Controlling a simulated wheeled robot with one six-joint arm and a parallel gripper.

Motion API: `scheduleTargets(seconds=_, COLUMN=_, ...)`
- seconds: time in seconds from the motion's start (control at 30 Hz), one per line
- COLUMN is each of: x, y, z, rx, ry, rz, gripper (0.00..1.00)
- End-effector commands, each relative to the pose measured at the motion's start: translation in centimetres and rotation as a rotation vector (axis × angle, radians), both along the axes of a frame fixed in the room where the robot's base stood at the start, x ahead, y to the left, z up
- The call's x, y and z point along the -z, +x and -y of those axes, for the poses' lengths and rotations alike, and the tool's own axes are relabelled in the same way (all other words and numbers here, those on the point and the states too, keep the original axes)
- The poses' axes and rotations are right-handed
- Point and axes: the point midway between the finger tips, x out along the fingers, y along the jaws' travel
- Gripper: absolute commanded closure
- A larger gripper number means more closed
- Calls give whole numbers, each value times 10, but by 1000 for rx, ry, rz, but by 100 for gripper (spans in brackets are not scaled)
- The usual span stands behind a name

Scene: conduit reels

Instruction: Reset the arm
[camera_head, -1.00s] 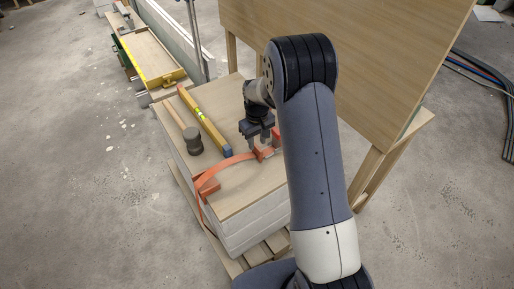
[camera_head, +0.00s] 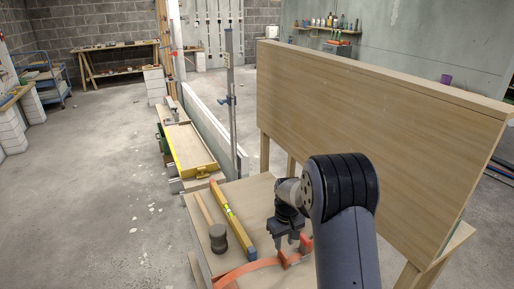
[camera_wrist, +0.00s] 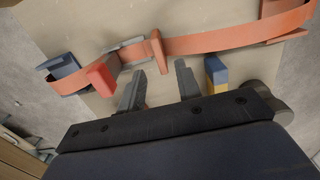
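My gripper (camera_head: 284,239) points down just above the wooden-topped stack, close to one end of an orange strap (camera_head: 246,270). In the wrist view my gripper (camera_wrist: 160,84) has its two fingers apart, with nothing between them. The orange strap (camera_wrist: 215,43) curves across the board beyond the fingertips, with a red-orange block (camera_wrist: 103,77) and a grey-blue end piece on it. Most of my forearm covers the right part of the stack in the head view.
A mallet (camera_head: 218,240) and a yellow level (camera_head: 237,228) lie left of my gripper on the wooden top (camera_head: 258,192). A large upright wooden panel (camera_head: 370,120) stands close on the right. A yellow-edged tray (camera_head: 190,150) lies farther back. Floor at left is clear.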

Motion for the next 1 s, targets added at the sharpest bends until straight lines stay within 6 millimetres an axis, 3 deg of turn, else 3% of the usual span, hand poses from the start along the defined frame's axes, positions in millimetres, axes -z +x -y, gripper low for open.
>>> scheduleTargets(seconds=0.2, x=46, y=-1, z=0, rx=0, ry=0, rz=-5, gripper=67)
scheduleTargets(seconds=0.47, x=84, y=-1, z=0, rx=0, ry=0, rz=-2, gripper=67)
scheduleTargets(seconds=0.63, x=83, y=-4, z=-11, rx=-2, ry=0, rz=0, gripper=67)
scheduleTargets(seconds=1.0, x=83, y=-5, z=-13, rx=0, ry=0, rz=0, gripper=67)
